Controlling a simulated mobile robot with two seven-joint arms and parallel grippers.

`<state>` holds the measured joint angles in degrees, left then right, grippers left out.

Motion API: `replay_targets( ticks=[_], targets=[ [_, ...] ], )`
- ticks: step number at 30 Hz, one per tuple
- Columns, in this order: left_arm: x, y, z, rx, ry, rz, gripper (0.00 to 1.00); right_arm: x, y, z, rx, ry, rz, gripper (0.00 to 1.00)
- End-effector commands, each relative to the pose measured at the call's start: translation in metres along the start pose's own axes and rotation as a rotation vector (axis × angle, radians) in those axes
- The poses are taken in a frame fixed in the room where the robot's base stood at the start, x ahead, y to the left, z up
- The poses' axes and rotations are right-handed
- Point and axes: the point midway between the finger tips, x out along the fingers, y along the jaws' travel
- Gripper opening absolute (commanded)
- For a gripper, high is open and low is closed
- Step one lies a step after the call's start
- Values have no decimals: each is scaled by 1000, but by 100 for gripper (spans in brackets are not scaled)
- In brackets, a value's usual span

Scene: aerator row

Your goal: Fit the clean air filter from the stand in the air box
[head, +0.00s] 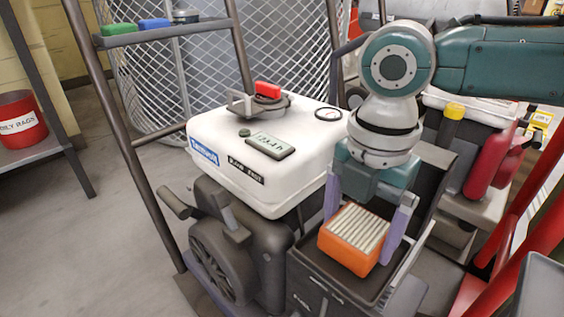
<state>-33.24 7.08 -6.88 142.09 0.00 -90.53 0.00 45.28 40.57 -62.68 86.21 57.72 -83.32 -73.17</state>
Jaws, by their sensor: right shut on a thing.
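My right gripper (359,238) comes down from the upper right and is shut on an air filter. The air filter (353,254) has an orange frame and clean, pale pleats facing up. Its two opposite sides are between the purple-grey fingers. It is at the open top of the dark air box (318,284), in front of the white tank. I cannot tell whether its underside touches the box floor or hangs just above it. A dark upright panel (432,168), which looks like the raised lid, stands behind. The filter stand cannot be made out. My left gripper is out of view.
The white tank (315,150) with a red-handled cap (268,90) and the dark engine (235,245) are left of the box. A dark metal frame (150,195) rises at left. Red bars (510,255) are at right. Open floor lies far left.

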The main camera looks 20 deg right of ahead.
Motion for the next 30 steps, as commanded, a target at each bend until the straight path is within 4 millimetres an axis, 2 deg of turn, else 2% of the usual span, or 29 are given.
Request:
replay_targets(
  ticks=[12, 13, 15, 23, 26, 30],
  targets=[
    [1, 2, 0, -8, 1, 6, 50, 5, 0, 0, 0, 0, 0, 43],
    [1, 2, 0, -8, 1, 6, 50, 5, 0, 0, -1, 0, 0, 93],
    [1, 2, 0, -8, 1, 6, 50, 5, 0, 0, -1, 0, 0, 100],
    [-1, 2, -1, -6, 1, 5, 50, 2, 0, 0, 0, 0, 0, 100],
    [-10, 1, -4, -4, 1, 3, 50, -10, 0, 0, -1, 0, 1, 100],
    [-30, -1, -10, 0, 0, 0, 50, -40, 0, 0, -1, 0, 2, 100]
  ],
)
